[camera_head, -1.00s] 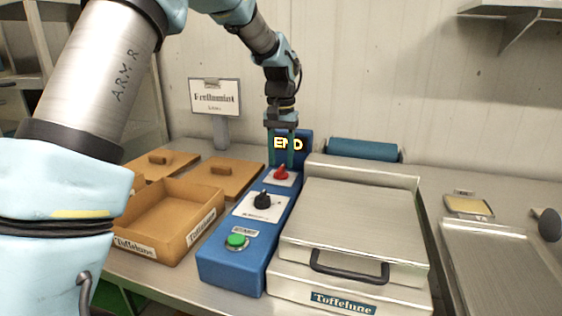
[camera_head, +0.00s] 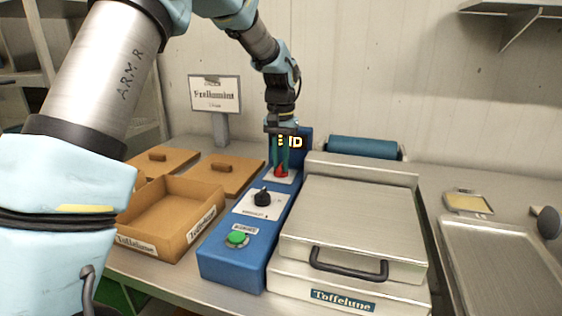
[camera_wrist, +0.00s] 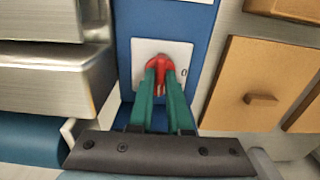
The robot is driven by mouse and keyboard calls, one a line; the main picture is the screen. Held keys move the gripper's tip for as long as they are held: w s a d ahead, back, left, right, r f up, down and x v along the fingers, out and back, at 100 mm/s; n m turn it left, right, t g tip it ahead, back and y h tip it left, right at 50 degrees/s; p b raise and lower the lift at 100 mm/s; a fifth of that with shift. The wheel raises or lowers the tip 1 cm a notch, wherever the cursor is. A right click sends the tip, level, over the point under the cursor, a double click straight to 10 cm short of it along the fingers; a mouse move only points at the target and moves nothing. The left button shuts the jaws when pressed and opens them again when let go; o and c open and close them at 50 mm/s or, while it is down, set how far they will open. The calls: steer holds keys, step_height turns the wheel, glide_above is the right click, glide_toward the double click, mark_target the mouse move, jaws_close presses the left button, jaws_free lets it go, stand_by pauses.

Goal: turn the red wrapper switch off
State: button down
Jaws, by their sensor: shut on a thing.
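The red wrapper switch (camera_head: 282,171) is a red knob on a white plate at the far end of the blue control box (camera_head: 232,268). My gripper (camera_head: 281,165) points down over it. In the wrist view, the green fingers of my gripper (camera_wrist: 160,88) are shut on the red switch (camera_wrist: 160,62), one finger on each side. The white plate (camera_wrist: 178,50) shows around it, with a mark near its right edge. The fingers hide part of the knob, so its exact setting is hard to read.
A black knob (camera_head: 263,198) and a green button (camera_head: 237,238) sit nearer on the same box. A metal machine with a handled lid (camera_head: 350,225) stands close on the right. An open brown box (camera_head: 170,252) and brown lids (camera_head: 222,176) lie on the left.

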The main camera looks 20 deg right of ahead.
mark_target(281, 165)
steer(key=shift+n, duration=0.4)
steer(key=n+p, duration=0.1)
steer(key=n, duration=0.3)
steer(key=shift+r, duration=0.1)
steer(key=n+p, duration=0.1)
steer(key=n, duration=0.3)
steer(key=shift+n, duration=0.3)
steer(key=n+p, duration=0.2)
steer(key=n, duration=0.3)
steer(key=shift+n+p, duration=0.65)
steer(key=shift+n, duration=1.05)
steer(key=c, duration=0.9)
jaws_free()
steer(key=shift+o, duration=0.2)
step_height(281, 165, up, 11)
steer(key=b, duration=0.2)
